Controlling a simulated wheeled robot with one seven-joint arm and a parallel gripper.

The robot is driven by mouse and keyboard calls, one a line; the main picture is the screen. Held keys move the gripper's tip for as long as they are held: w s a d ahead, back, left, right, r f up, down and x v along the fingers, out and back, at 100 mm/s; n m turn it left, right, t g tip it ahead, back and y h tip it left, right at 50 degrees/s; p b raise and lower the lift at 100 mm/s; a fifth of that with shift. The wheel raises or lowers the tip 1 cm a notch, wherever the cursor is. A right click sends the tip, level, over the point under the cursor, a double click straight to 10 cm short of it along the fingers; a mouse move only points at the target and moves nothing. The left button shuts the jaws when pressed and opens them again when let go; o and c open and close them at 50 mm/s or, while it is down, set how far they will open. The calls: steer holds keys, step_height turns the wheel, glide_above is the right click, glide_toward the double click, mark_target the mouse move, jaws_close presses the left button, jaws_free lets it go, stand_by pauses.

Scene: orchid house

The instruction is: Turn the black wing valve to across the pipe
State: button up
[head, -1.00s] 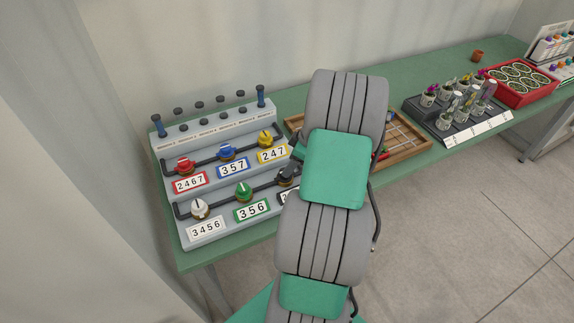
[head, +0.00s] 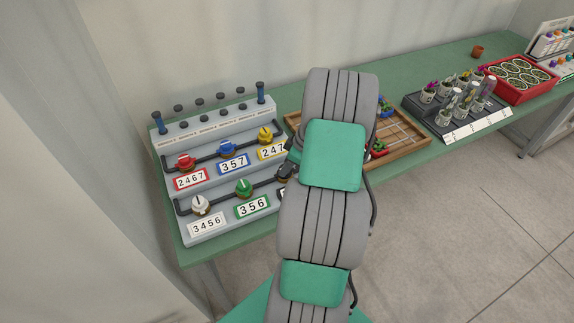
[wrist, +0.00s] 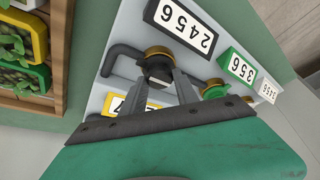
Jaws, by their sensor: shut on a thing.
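The black wing valve (wrist: 158,70) sits on a brass collar on the dark pipe in the wrist view, beside the label 2456 (wrist: 180,27). My gripper (wrist: 166,84) is shut on the valve, one grey finger on each side of it. The fingers hide part of the wing, so I cannot tell its exact angle to the pipe. In the head view my arm hides most of this end of the lower pipe, and my gripper (head: 288,168) shows only as a dark shape at its right end.
The stepped grey panel also bears red (head: 186,161), blue (head: 227,149), yellow (head: 265,136), white (head: 200,205) and green (head: 244,187) valves. A wooden tray (head: 408,151) with plants lies to the right, then a black pot rack (head: 449,137) and a red crate (head: 520,99).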

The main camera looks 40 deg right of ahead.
jaws_close()
steer(key=shift+m+b, duration=0.4)
steer(key=m+h+b, duration=0.1)
steer(key=m+b, duration=0.1)
steer(key=m, duration=0.1)
steer(key=shift+a+f+t, duration=0.1)
steer(key=shift+a+t, duration=0.05)
steer(key=shift+t, duration=0.15)
steer(key=m+h+b, duration=0.2)
steer(key=m, duration=0.2)
steer(key=shift+a+b, duration=0.15)
steer(key=shift+b, duration=0.15)
steer(key=m+h+b, duration=0.1)
steer(key=m, duration=0.2)
steer(key=m+g+h+b, duration=0.1)
steer(key=m, duration=0.1)
steer(key=shift+w+a+m, duration=0.15)
steer(key=shift+a+m, duration=0.05)
steer(key=shift+m, duration=0.2)
steer(key=shift+m+g+h+b, duration=0.65)
steer(key=shift+m+b, duration=0.5)
steer(key=shift+m, duration=1.05)
